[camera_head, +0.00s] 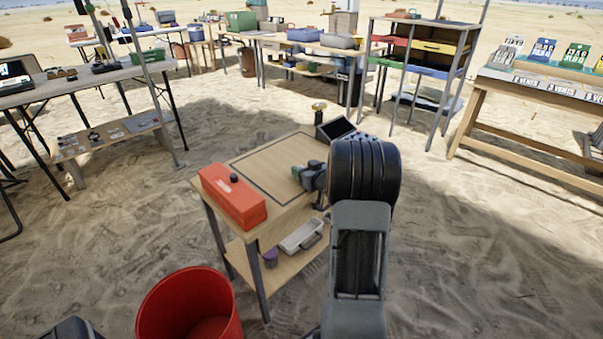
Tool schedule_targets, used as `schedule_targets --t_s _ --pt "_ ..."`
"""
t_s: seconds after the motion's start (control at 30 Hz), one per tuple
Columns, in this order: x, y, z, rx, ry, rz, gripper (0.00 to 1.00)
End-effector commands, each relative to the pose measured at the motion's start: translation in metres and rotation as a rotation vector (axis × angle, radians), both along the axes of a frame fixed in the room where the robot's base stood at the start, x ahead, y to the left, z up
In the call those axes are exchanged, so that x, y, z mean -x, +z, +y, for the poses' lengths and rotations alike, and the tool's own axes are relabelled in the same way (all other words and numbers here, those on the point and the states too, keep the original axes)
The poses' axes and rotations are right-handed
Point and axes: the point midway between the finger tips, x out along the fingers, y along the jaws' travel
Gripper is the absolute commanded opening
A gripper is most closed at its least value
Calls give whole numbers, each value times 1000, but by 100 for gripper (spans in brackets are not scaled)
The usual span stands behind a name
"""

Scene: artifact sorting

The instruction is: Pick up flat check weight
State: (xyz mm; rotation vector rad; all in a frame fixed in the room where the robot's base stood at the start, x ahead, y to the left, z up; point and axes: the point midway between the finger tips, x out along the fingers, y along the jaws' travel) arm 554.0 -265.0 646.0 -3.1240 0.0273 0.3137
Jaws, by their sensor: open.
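I cannot pick out a flat check weight for certain. A small wooden table (262,157) with a dark square outline on its top stands in the middle of the view. A small brass-coloured piece (319,106) stands at its back corner, beside a device with a dark screen (338,128). My gripper (298,174) is low over the right part of the tabletop, with a green part at its tip. It is open, and nothing shows between its fingers. My arm hides the table's right side.
A red box (232,195) with a dark round knob on top sits at the table's front left edge. Below are a lower shelf with a purple item (270,258) and a pale case (301,236). A red bin (188,310) stands in front. Sand surrounds the table.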

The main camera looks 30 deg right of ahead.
Motion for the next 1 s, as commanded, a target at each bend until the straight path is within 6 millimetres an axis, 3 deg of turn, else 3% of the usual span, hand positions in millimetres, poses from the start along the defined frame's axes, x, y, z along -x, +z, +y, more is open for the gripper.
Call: schedule_targets --t_s 0.17,0.73,1.0 --pt "0 0 0 0 0 0 60" --pt "0 0 0 0 -1 0 6" --pt "0 2 0 0 -1 -1 6"
